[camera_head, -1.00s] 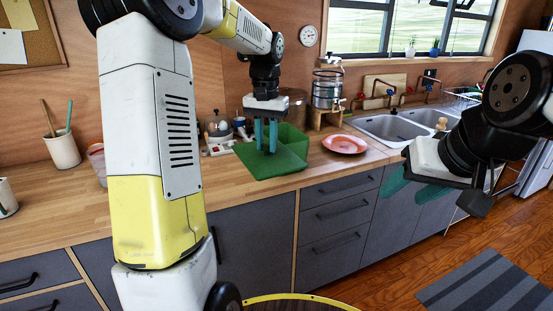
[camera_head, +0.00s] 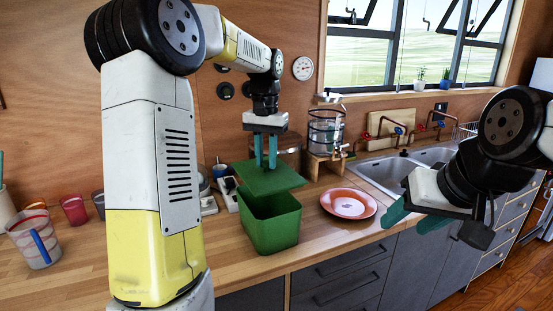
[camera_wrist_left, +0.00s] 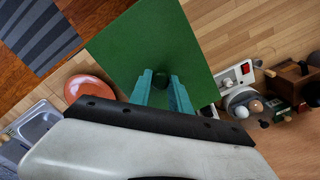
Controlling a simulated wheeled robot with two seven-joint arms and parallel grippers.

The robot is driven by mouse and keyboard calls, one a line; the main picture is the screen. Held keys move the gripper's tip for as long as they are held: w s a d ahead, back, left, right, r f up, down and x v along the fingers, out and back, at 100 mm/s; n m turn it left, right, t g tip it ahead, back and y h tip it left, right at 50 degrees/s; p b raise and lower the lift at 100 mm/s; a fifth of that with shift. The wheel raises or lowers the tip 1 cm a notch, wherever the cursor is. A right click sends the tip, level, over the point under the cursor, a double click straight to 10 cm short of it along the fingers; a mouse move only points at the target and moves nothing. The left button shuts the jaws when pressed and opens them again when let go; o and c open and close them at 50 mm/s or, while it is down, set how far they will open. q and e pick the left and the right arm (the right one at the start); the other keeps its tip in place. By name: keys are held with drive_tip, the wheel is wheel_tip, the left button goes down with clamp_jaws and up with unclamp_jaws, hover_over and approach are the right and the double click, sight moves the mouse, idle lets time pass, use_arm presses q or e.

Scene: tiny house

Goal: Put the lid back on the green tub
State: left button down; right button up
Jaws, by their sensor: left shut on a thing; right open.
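The green tub (camera_head: 270,231) stands upright and open on the wooden counter near its front edge. The flat green lid (camera_head: 262,181) is held level above the tub, over its back part, with a gap between them at the front. My left gripper (camera_head: 266,165) is shut on the lid's knob. In the left wrist view the lid (camera_wrist_left: 150,45) fills the middle, its dark knob between the teal fingers, and hides the tub. My right gripper (camera_head: 414,218) is open and empty at the right, in front of the counter, away from the tub.
A red plate (camera_head: 348,203) lies just right of the tub. A glass dispenser (camera_head: 325,132) on a wooden stand is behind it, with the sink (camera_head: 395,170) further right. A clear cup (camera_head: 34,240) stands at the left. A power strip (camera_head: 228,192) lies behind the tub.

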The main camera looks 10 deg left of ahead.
sight(267, 178)
use_arm(q)
drive_tip(key=shift+w, duration=0.35)
drive_tip(key=shift+s+f, duration=0.1)
drive_tip(key=shift+f, duration=3.05)
drive_tip(key=shift+f, duration=0.15)
drive_tip(key=c, duration=1.1)
unclamp_jaws()
drive_tip(key=shift+o, duration=0.3)
